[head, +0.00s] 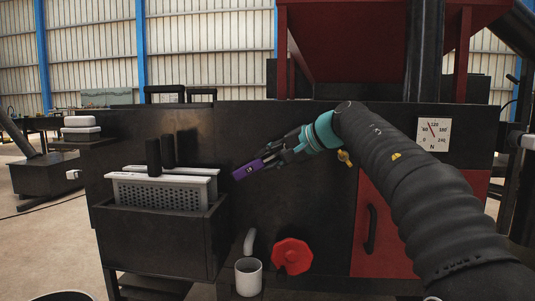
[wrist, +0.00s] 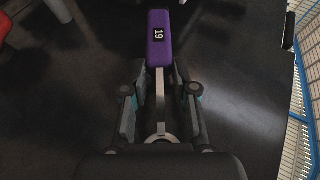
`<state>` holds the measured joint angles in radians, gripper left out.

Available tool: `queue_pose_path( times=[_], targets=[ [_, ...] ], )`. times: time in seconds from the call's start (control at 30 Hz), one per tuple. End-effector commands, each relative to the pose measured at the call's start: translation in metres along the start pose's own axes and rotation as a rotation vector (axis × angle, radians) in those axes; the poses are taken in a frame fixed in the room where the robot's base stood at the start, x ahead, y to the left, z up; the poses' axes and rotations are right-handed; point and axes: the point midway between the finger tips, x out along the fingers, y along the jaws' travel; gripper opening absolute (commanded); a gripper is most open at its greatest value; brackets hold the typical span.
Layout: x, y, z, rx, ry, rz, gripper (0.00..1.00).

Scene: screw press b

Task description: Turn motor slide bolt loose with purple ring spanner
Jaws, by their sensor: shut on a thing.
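The purple ring spanner (head: 247,170) is in my gripper (head: 284,152), in front of the dark front wall of the press. In the wrist view its purple handle (wrist: 159,40), marked 19, points away from my gripper (wrist: 160,88). The fingers are shut around its bare steel shank, and the ring end (wrist: 160,136) lies close to the palm. The spanner appears clear of the wall in the head view, but I cannot tell the gap. I cannot make out the motor slide bolt in either view.
A dark bin (head: 155,239) with perforated white baskets (head: 162,193) and black handles stands out at the left. Below are a red knob (head: 291,256) and a white cup (head: 248,277) under a spout. A red door (head: 378,232) and a gauge (head: 433,133) are at the right.

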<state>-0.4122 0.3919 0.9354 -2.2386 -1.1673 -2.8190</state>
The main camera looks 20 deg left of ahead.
Motion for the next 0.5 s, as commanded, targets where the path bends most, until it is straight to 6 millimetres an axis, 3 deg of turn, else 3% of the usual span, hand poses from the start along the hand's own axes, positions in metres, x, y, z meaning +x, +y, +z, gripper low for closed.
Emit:
queue_pose_path(
  times=[0.5],
  targets=[
    [-0.003,0.007,-0.001,-0.066,0.000,0.159,0.00]
  ],
)
